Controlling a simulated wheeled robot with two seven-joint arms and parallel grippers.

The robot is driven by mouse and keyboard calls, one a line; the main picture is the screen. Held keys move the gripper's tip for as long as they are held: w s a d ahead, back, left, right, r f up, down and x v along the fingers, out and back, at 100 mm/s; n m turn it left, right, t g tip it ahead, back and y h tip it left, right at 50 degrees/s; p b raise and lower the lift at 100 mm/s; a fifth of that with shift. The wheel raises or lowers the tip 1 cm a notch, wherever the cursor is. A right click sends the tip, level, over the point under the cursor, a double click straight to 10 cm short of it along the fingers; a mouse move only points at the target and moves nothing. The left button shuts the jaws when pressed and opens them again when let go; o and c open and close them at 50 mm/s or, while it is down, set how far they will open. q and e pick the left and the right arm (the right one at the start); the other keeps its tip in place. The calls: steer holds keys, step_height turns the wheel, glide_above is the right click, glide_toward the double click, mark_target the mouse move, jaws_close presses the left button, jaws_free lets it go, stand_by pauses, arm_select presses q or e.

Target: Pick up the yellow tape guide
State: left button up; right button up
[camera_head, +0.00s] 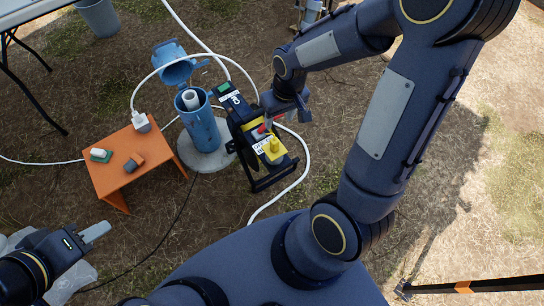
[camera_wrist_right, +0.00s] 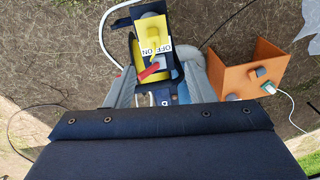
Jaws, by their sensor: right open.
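The yellow tape guide (camera_head: 272,149) sits on the front end of a black-framed tape reel (camera_head: 240,122) beside the blue well pipe. It also shows in the right wrist view (camera_wrist_right: 152,28), past a label reading OFF and ON and a red lever (camera_wrist_right: 152,72). My right gripper (camera_head: 272,121) is over the reel, just behind the guide. Its grey fingers (camera_wrist_right: 158,88) are apart, one on each side of the reel's labelled end. I cannot tell whether they touch it. My left gripper (camera_head: 96,232) is far off at lower left, with its jaw gap not clear.
The blue well pipe (camera_head: 202,132) stands open on a round concrete pad, its lid (camera_head: 174,68) tipped back. An orange stool (camera_head: 112,172) with small items stands to its left. White hose loops around the reel. A grey bucket (camera_head: 99,17) stands at upper left.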

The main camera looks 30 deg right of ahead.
mark_target(274, 140)
steer(key=shift+n+g+h, duration=0.4)
steer(key=shift+g+h, duration=0.1)
steer(key=f+b, duration=0.1)
steer(key=f, duration=0.4)
steer(key=w+f+b, duration=0.1)
steer(key=f, duration=0.5)
steer(key=w+f+b, duration=0.1)
steer(key=f, duration=0.5)
steer(key=shift+w+f+b, duration=0.15)
steer(key=shift+w+b, duration=0.05)
steer(key=shift+b, duration=0.2)
jaws_close()
